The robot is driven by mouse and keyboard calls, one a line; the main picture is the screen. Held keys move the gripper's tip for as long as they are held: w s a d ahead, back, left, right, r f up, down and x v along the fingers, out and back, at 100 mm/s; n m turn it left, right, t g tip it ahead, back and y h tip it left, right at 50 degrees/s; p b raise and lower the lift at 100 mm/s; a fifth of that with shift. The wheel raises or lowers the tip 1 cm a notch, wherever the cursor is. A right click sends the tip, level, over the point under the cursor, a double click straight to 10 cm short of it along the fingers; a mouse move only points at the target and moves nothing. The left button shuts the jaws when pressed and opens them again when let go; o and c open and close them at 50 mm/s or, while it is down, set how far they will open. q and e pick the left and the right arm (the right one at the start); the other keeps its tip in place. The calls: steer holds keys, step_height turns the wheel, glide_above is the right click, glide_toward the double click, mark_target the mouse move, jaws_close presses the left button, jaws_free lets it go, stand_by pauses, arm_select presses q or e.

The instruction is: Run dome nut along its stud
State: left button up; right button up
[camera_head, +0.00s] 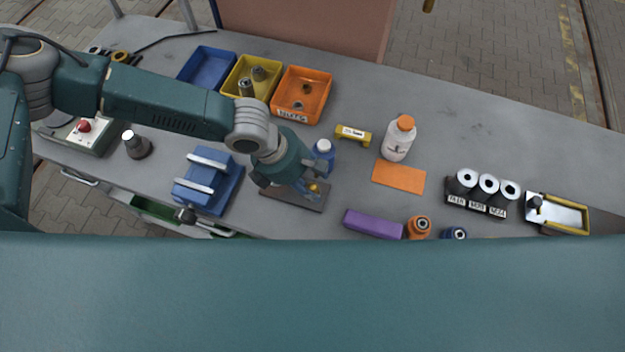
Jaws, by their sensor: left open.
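A small brass-coloured dome nut (314,188) shows just below my left gripper, over a dark flat plate (290,196) on the bench. The stud is too small and too covered by the gripper to make out. My left gripper (308,183) points down over the plate with its fingers open, close around or beside the nut; I cannot tell whether they touch it. My right gripper is not in view.
A blue bottle (323,155) stands right behind the gripper, and a blue vise-like block (208,186) is to its left. Blue, yellow (235,77) and orange (316,85) bins stand behind. A purple block (373,224) lies to the right. Bare bench shows at far right.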

arm_select(q)
steer(key=v, duration=0.7)
steer(key=shift+d, duration=0.15)
steer(key=shift+w, duration=0.1)
